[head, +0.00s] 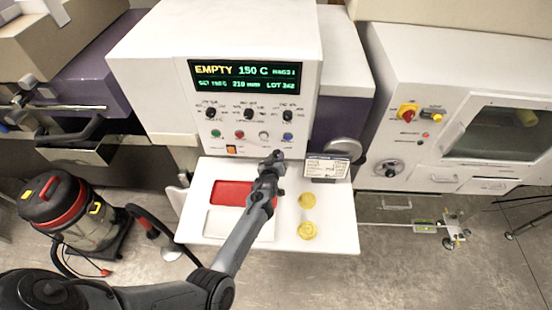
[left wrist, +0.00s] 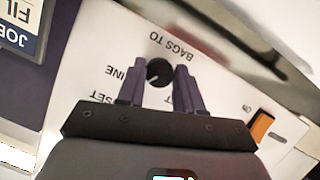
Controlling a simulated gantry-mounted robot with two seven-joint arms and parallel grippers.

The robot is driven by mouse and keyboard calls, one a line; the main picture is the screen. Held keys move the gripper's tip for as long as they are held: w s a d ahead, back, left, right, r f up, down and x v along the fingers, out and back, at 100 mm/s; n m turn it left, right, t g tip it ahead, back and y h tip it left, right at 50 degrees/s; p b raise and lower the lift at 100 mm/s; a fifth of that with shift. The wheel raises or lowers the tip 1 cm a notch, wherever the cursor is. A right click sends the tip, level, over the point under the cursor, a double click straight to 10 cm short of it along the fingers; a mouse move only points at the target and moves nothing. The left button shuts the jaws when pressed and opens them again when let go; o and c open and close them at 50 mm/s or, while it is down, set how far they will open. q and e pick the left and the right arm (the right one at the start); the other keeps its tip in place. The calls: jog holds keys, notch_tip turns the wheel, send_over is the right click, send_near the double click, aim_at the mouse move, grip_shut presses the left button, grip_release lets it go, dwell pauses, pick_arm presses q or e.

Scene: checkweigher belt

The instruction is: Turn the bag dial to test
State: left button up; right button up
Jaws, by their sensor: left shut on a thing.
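The bag dial (left wrist: 158,72) is a round black knob under the upside-down label "BAGS TO" in the left wrist view. Partly covered words "INE" and "SET" are printed near it; which one its pointer faces is too small to tell. My left gripper (left wrist: 159,88) is shut on the dial, with a finger on each side. In the head view, my left gripper (head: 276,157) is at the lower front of the white machine (head: 170,50) and hides the dial. My right gripper is not in view.
An orange switch (head: 231,150) sits left of the gripper, below dials and coloured buttons. The display (head: 247,77) reads "EMPTY 150 C". The shelf (head: 340,235) below holds a red panel (head: 228,190) and two yellow pieces (head: 307,231). A label card (head: 327,168) stands close right.

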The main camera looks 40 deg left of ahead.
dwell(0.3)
pick_arm(q)
jog(key=n, duration=0.1)
jog(key=n+t+h+b, duration=0.1)
jog(key=n+b, duration=0.1)
jog(key=shift+s+a+f+n+t+h, duration=0.1)
jog(key=shift+f+n+t+h, duration=0.2)
jog(key=shift+t, duration=0.1)
jog(key=n+t+b, duration=0.1)
jog(key=n+b, duration=0.1)
jog(key=n, duration=0.1)
jog(key=shift+t+h, duration=0.3)
jog(key=shift+n+t+b, duration=0.5)
jog(key=shift+n+b, duration=0.25)
jog(key=shift+n, duration=0.35)
jog(key=o, duration=1)
jog(key=shift+o, duration=0.2)
jog(key=shift+r, duration=0.1)
